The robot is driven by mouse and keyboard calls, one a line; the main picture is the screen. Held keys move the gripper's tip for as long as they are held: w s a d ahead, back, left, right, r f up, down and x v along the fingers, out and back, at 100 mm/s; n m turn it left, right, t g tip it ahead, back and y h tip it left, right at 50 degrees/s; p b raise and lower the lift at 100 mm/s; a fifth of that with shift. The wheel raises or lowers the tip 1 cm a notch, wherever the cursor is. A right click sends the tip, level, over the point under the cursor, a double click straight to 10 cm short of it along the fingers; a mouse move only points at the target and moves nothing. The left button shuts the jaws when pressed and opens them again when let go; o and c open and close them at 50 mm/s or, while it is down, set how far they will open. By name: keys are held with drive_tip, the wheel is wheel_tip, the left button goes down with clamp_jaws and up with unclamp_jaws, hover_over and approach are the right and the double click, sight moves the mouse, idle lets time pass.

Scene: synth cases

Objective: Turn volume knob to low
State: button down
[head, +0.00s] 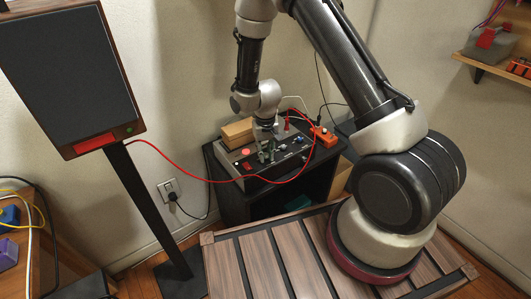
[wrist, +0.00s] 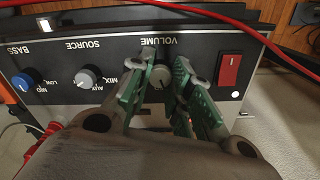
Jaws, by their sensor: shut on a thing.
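The amplifier (head: 240,170) is a dark box with a sloped control panel on a black stand; the panel (wrist: 110,60) appears upside down in the wrist view. The volume knob (wrist: 160,77) is grey and sits under the VOLUME label. My gripper (wrist: 158,85) has its green fingers on either side of the knob, shut on it; in the head view my gripper (head: 266,152) reaches down onto the panel. The fingers hide the knob's edges and its scale markings, so I cannot read its setting.
A source knob (wrist: 86,78), a blue-capped bass knob (wrist: 22,82) and a red switch (wrist: 229,70) share the panel. A red cable (head: 190,178) runs from the speaker (head: 70,75) past the amplifier's front.

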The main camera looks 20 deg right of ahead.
drive_tip(key=n, duration=0.4)
drive_tip(key=shift+n, duration=2)
drive_tip(key=c, duration=1.3)
unclamp_jaws()
drive_tip(key=shift+o, duration=0.2)
drive_tip(key=shift+r, duration=0.1)
wheel_tip(320, 180, up, 12)
